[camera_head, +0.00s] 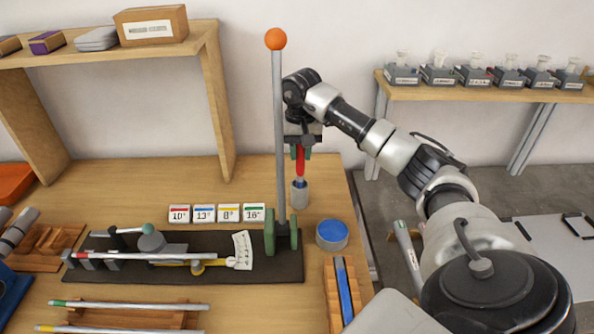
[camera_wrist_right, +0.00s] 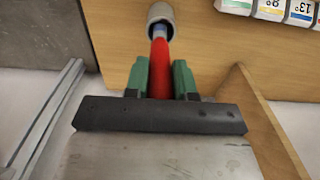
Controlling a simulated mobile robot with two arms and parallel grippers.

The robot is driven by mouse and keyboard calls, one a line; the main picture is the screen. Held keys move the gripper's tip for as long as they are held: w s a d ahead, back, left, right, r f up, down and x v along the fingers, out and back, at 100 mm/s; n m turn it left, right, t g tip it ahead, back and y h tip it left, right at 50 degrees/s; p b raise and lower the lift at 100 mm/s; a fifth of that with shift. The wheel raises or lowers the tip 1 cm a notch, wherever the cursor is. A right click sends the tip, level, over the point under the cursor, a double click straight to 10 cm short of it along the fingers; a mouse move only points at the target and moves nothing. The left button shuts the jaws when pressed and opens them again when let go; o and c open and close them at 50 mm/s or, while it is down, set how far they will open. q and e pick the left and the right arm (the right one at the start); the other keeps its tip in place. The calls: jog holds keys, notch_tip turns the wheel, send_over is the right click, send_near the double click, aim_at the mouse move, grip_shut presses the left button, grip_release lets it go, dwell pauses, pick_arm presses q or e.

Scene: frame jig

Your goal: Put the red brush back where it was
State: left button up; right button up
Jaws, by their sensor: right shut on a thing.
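The red brush (camera_head: 300,160) hangs upright in my right gripper (camera_head: 300,151), at the back right of the workbench. Its red handle also shows in the wrist view (camera_wrist_right: 159,68), between the green fingertips of my right gripper (camera_wrist_right: 160,78), which are shut on it. Below the handle is a blue part, and the lower end lines up with the mouth of a small grey cup (camera_head: 300,196). The cup also shows at the top of the wrist view (camera_wrist_right: 161,13). The brush tip is hidden at the cup's mouth; I cannot tell how deep it sits. My left gripper is not in view.
A tall grey post with an orange ball (camera_head: 276,39) stands close left of my right gripper. A dark jig base (camera_head: 290,268) lies in front. A blue-topped round tin (camera_head: 332,234) stands right of the post. Several labelled blocks (camera_head: 204,213) sit behind the jig.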

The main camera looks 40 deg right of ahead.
aim_at(299, 175)
jog(key=shift+s+f, duration=0.15)
jog(key=shift+f, duration=0.6)
jog(key=f, duration=0.2)
jog(key=f+p, duration=0.1)
jog(key=shift+w+f, duration=0.25)
jog(key=shift+f, duration=0.2)
jog(key=o, duration=0.9)
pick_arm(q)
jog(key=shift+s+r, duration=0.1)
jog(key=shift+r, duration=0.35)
